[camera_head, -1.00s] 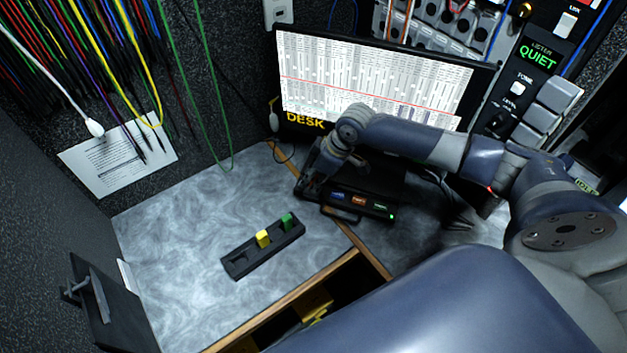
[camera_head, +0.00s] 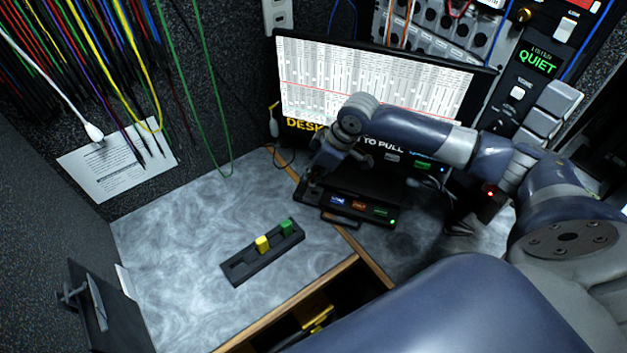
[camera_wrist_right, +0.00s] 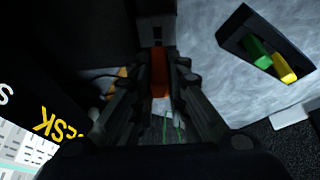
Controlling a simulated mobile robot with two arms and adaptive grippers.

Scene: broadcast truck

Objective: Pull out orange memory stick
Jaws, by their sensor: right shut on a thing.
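My right gripper (camera_wrist_right: 160,78) is shut on the orange memory stick (camera_wrist_right: 160,66), which stands between the fingers in the right wrist view. A grey piece with small dark marks, which looks like its metal plug, shows at its far end; I cannot tell whether any of it is still in a slot. In the head view my right gripper (camera_head: 308,190) is at the left end of the black console (camera_head: 345,218), and the stick is hidden there. The console front has blue, orange and green labels and a green light. My left gripper is not in view.
A black holder (camera_head: 238,273) with a yellow stick (camera_head: 262,243) and a green stick (camera_head: 286,226) lies on the grey desk (camera_head: 180,235). Its left end is empty. The monitor (camera_head: 310,80) stands behind the console. Hanging cables (camera_head: 100,60) are at upper left.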

